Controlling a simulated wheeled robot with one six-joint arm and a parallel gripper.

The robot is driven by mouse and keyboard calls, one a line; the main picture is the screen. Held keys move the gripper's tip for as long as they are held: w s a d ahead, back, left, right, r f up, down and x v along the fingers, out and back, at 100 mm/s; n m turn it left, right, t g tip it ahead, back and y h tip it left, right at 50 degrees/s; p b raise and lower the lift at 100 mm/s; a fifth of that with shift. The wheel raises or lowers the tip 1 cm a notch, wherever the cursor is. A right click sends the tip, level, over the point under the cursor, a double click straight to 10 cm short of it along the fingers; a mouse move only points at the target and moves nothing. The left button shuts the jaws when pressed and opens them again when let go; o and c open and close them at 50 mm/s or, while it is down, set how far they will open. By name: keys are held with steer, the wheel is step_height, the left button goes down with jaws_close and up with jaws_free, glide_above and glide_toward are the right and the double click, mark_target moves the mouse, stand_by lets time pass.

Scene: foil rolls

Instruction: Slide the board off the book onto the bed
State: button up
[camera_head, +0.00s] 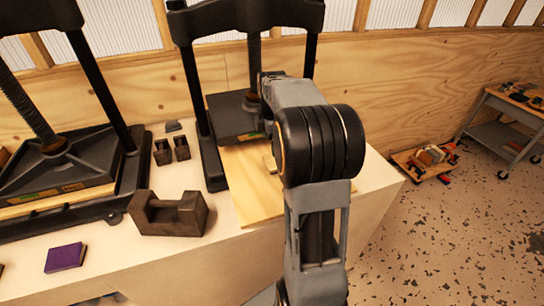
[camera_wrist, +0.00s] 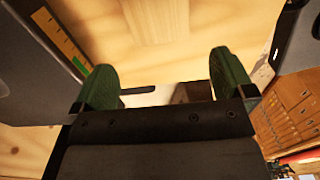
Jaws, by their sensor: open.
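The pale wooden board (camera_head: 250,180) lies under the raised dark platen (camera_head: 228,118) of the middle press and juts out towards me. My arm covers its right part. I cannot make out the book or the press bed beneath it. My gripper (camera_wrist: 162,70) shows in the wrist view as two green fingers, apart, with nothing clearly held between them. Pale wood fills the view beyond the fingers; I cannot tell whether it is the board. In the head view my gripper is mostly hidden behind my arm.
A second press (camera_head: 60,165) stands at the left. A dark notched block (camera_head: 170,213), a small purple book (camera_head: 65,257) and small dark weights (camera_head: 172,150) sit on the white bench (camera_head: 130,262). A low trolley (camera_head: 425,165) and a cart (camera_head: 505,120) stand at the right.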

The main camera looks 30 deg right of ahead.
mark_target(272, 161)
steer(key=shift+f, duration=3.95)
steer(key=shift+c, duration=0.5)
steer(key=c, duration=0.7)
steer(key=shift+w+a, duration=0.5)
steer(key=shift+a, duration=1.3)
steer(key=shift+w+a, duration=0.55)
steer(key=shift+a, duration=1.3)
steer(key=shift+w+a, duration=0.5)
steer(key=shift+a, duration=1.3)
steer(key=o, duration=0.8)
step_height(272, 161, up, 14)
